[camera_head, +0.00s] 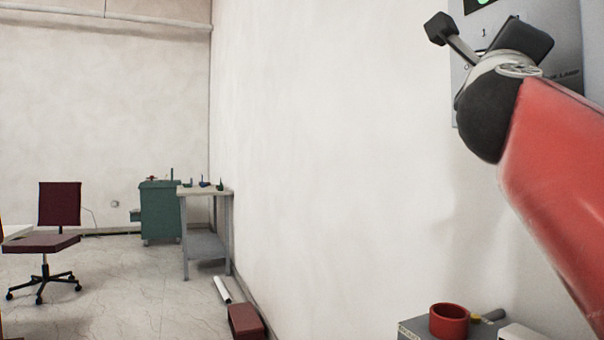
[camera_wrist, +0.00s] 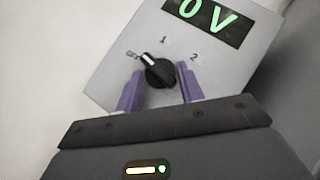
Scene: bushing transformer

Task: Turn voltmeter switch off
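The voltmeter panel (camera_wrist: 215,62) is a light grey plate that looks tilted in the wrist view. Its green display (camera_wrist: 208,16) reads 0 V. The black rotary voltmeter switch (camera_wrist: 160,73) sits below, with the labels OFF, 1 and 2 around it. Its white mark points up and left, near OFF. My gripper (camera_wrist: 160,76) is open, with one purple finger on each side of the switch and small gaps visible. In the head view the panel (camera_head: 571,45) is on the right, partly hidden by my gripper and red arm.
A red ring-shaped object (camera_head: 449,321) sits on a grey box (camera_head: 412,329) below the panel. A metal table (camera_head: 207,191), a green cabinet (camera_head: 160,212) and a dark red chair (camera_head: 59,205) stand far left. The wall left of the panel is bare.

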